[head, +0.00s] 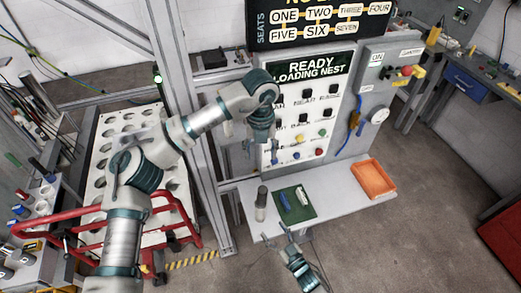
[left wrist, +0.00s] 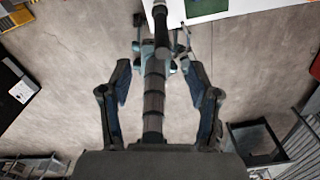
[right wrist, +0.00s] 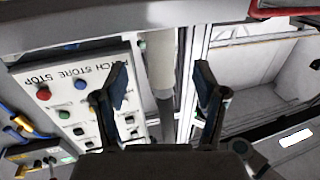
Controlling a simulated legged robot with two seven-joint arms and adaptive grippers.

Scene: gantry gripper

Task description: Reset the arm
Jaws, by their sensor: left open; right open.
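The white control panel (head: 305,115) stands upright at the back, with labelled black knobs and coloured buttons. My left gripper (head: 262,150) hangs in front of its left edge, pointing down. In the left wrist view its two fingers (left wrist: 158,85) are spread and hold nothing visible; a dark ribbed column lies between them in the picture. My right gripper (head: 285,236) is low, at the front edge of the table. In the right wrist view its fingers (right wrist: 163,85) are spread and empty, with the panel (right wrist: 85,95) upside down behind them, its red button (right wrist: 42,92) at left.
The white table (head: 335,195) carries a green mat (head: 303,212) with small parts, a dark-topped cylinder (head: 261,205) and an orange tray (head: 373,179). A grey box (head: 385,60) with a red-and-yellow stop button is right of the panel. A white rack (head: 130,125) and red rail are left.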

